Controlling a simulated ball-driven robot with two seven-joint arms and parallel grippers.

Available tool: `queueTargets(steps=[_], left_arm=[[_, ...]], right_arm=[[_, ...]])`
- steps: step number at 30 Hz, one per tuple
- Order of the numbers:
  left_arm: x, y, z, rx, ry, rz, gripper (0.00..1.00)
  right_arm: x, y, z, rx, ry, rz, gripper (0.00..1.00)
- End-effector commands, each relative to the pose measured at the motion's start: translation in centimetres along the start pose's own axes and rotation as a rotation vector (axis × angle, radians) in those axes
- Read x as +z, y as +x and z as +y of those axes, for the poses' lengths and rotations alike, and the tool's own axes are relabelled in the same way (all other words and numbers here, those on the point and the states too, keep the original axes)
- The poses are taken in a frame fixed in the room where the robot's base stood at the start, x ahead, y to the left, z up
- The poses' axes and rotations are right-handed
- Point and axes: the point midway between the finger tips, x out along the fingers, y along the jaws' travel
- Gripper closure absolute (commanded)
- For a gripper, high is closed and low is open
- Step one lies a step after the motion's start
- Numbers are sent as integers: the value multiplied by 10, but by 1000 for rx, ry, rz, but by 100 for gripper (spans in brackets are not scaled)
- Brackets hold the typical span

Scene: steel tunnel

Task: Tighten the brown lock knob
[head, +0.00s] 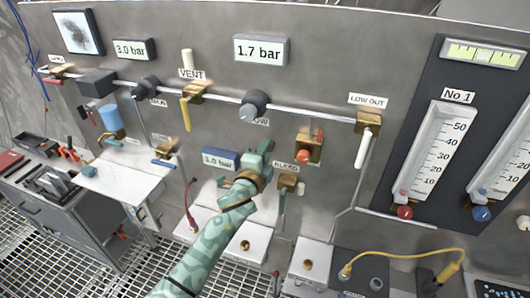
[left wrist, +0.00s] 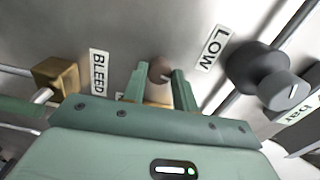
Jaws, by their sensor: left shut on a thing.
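The brown lock knob (left wrist: 160,70) shows in the left wrist view, on the grey panel between the BLEED and LOW labels. My left gripper (left wrist: 160,84) has one green finger on each side of it and is shut on it. In the head view my left gripper (head: 265,149) reaches up to the panel below the dark LOW regulator knob (head: 255,105) and hides the brown knob. The LOW regulator also shows at the right of the left wrist view (left wrist: 272,78), apart from the fingers. My right gripper is not in view.
The brass bleed valve (head: 288,182) is close to the right of my left gripper. A brass valve with a red knob (head: 308,150) is just above it. A display (head: 220,158) is to the left. A pipe (head: 215,95) crosses the panel above.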

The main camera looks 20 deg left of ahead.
Motion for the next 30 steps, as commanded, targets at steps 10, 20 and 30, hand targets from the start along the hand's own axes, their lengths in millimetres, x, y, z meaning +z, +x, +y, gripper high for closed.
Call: queueTargets(steps=[10,20,30], left_arm=[[0,0,2,3,-121,0,94],[0,0,2,3,-138,-1,94],[0,0,2,3,-136,-1,50]], right_arm=[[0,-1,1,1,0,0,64],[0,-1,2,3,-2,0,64],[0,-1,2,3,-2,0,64]])
